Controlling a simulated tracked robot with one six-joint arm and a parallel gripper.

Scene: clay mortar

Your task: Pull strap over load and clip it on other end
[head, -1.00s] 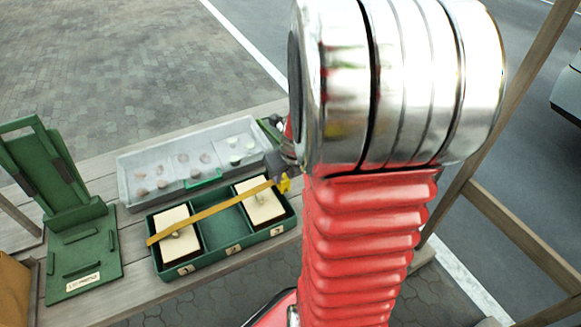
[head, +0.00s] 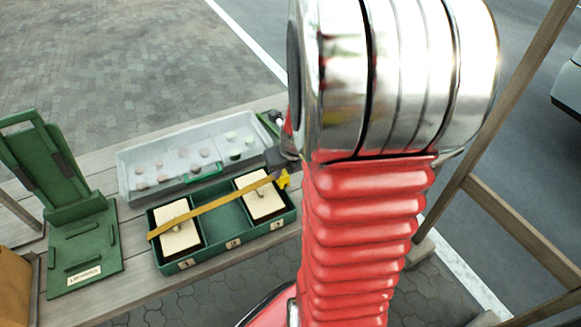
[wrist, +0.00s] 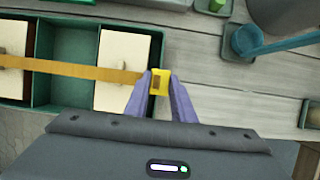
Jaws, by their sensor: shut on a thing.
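The green tray (head: 167,267) has numbered compartments. A cream block (head: 181,240) sits in the left compartment and another cream block (head: 259,205) in the right one; the middle is empty. The ochre strap (head: 218,206) runs from the tray's left end across both blocks to the right end. Its yellow clip (head: 283,180) is by the tray's right end. In the wrist view, my gripper (wrist: 160,84) is shut on the clip (wrist: 160,75), just outside the tray's end wall. The catch on that wall is hidden or too small to tell.
A grey tray (head: 127,172) with several small lumps stands behind the green tray. A green stand (head: 75,245) is at the left of the wooden bench (head: 95,302). In the wrist view, a blue-green holder (wrist: 243,42) stands to the right.

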